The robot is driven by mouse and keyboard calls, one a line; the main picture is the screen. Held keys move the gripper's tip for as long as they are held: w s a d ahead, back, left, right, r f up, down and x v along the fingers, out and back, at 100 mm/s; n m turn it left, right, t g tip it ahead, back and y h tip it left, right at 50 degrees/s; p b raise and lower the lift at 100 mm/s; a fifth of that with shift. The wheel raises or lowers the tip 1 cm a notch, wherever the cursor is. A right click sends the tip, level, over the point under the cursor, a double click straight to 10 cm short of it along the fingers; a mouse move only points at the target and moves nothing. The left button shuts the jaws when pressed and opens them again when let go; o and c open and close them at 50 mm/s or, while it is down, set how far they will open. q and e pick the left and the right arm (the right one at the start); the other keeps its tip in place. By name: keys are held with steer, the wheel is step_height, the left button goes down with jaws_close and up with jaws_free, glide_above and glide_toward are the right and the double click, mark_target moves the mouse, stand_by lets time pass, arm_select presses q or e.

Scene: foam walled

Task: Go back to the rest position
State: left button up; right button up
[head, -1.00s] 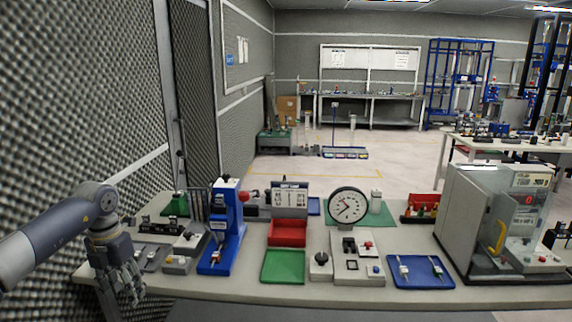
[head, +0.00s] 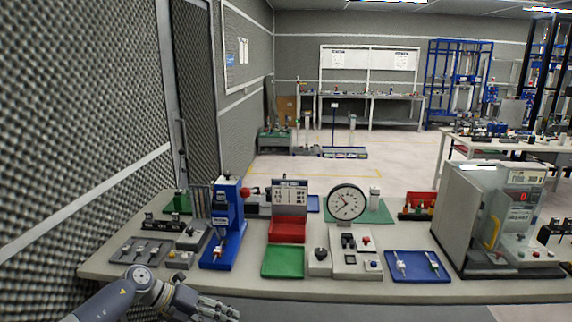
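My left gripper (head: 218,310) is low in the head view, in front of the near edge of the workbench (head: 330,290). The bottom of the picture cuts off part of my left arm. The gripper's fingers point right; I see nothing held, but the finger gap is too small to judge. My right gripper does not show.
On the bench stand a blue press (head: 226,225), a green tray (head: 283,262), a red bin (head: 287,231), a dial gauge (head: 347,202), a blue tray (head: 418,265) and a grey machine (head: 490,220). A foam wall (head: 70,120) rises at the left. Open floor lies behind the bench.

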arm_select(q)
steer(key=d+f+n+t+h, duration=0.2)
steer(key=d+f+n+t, duration=0.2)
steer(key=f+n+t, duration=0.55)
steer(key=s+a+f+n+y, duration=0.4)
steer(key=s+f+n, duration=0.25)
steer(key=f, duration=0.45)
steer(key=s+a+f+n+y, duration=0.35)
steer(key=s+f+n, duration=0.3)
steer(key=f, duration=0.55)
steer(key=s+a+f+n+g+y, duration=0.25)
steer(key=s+f, duration=0.45)
steer(key=s, duration=0.4)
steer(key=s+a+f+n+g+y, duration=0.1)
steer(key=s+a+f+n+g, duration=0.2)
steer(key=s+f, duration=0.5)
steer(key=s+d+f+n+g, duration=0.2)
steer(key=s+n+g, duration=0.2)
steer(key=s, duration=1.8)
steer(key=shift+s+f+n+g+y, duration=0.15)
steer(key=shift+s+n+g+y, duration=0.15)
steer(key=shift+s+n+g, duration=0.15)
steer(key=shift+w, duration=0.1)
